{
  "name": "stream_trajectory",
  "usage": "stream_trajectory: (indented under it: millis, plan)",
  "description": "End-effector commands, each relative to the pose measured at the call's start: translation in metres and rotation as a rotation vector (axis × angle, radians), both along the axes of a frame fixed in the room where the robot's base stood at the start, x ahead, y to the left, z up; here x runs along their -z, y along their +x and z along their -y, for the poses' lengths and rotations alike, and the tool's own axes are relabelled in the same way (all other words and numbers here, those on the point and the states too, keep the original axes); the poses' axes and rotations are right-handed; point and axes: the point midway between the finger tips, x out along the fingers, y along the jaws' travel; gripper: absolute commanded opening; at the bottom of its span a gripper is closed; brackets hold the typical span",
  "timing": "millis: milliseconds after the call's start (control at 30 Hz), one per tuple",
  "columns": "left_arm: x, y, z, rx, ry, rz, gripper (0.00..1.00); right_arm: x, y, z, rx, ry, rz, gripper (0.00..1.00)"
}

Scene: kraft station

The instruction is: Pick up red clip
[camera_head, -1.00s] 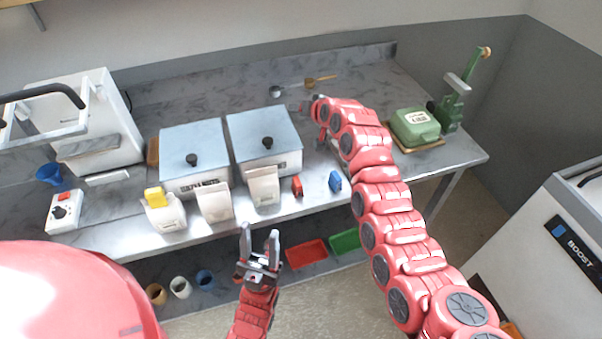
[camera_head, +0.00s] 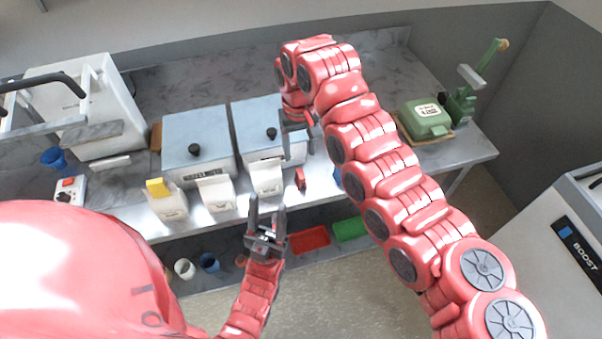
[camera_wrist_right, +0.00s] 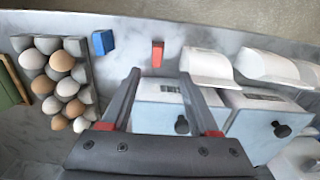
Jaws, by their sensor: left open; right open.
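The red clip (camera_head: 300,179) stands on the metal table near its front edge, right of the white bags. In the right wrist view the red clip (camera_wrist_right: 157,54) is beyond my open fingertips and roughly between their lines. My right gripper (camera_head: 299,150) is open and empty, above the table behind the clip; it also shows in the wrist view (camera_wrist_right: 160,75). My left gripper (camera_head: 267,210) is open and empty, in front of the table edge. A blue clip (camera_wrist_right: 103,42) lies beside the red one; my right arm partly covers it in the head view.
White bags (camera_head: 267,178) stand left of the clip, with lidded boxes (camera_head: 262,112) behind. An egg tray (camera_wrist_right: 77,48) and a green device (camera_head: 424,117) are on the other side. Red (camera_head: 310,238) and green (camera_head: 350,229) trays lie on the lower shelf.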

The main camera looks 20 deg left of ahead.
Motion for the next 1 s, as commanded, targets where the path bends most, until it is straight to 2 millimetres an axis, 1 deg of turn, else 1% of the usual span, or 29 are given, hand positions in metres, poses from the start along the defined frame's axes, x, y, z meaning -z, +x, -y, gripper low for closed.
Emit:
stream_trajectory:
  millis: [100, 300, 400, 467, 567, 633, 733, 900, 1000]
  plan:
    - [-0.005, 0.000, 0.000, 0.000, 0.000, 0.000, 0.50, 0.018, -0.001, -0.002, 0.000, 0.004, -0.003, 0.61]
    - [-0.007, 0.000, 0.000, 0.000, 0.000, 0.000, 0.50, 0.047, 0.000, -0.002, 0.000, 0.004, 0.001, 0.61]
    - [-0.007, 0.000, 0.000, 0.000, 0.000, 0.000, 0.50, 0.057, 0.000, -0.001, 0.001, 0.002, 0.000, 0.61]
    - [-0.008, 0.000, 0.000, 0.000, 0.000, 0.000, 0.50, 0.059, 0.000, 0.000, 0.001, 0.001, 0.000, 0.61]
    - [-0.015, 0.000, 0.000, 0.000, 0.000, 0.000, 0.50, 0.063, 0.001, 0.000, 0.000, 0.000, 0.000, 0.61]
    - [-0.025, 0.000, 0.000, 0.000, 0.000, 0.000, 0.50, 0.070, 0.002, 0.002, 0.000, -0.003, -0.003, 0.61]
    - [-0.035, 0.000, 0.000, 0.000, 0.000, 0.000, 0.50, 0.084, 0.005, 0.002, 0.000, -0.004, -0.003, 0.61]
    - [-0.041, 0.000, 0.000, 0.000, 0.000, 0.000, 0.50, 0.106, 0.006, 0.002, 0.000, -0.001, 0.000, 0.61]
    - [-0.041, 0.000, 0.000, 0.000, 0.000, 0.000, 0.50, 0.110, 0.007, 0.001, 0.001, 0.002, 0.003, 0.61]
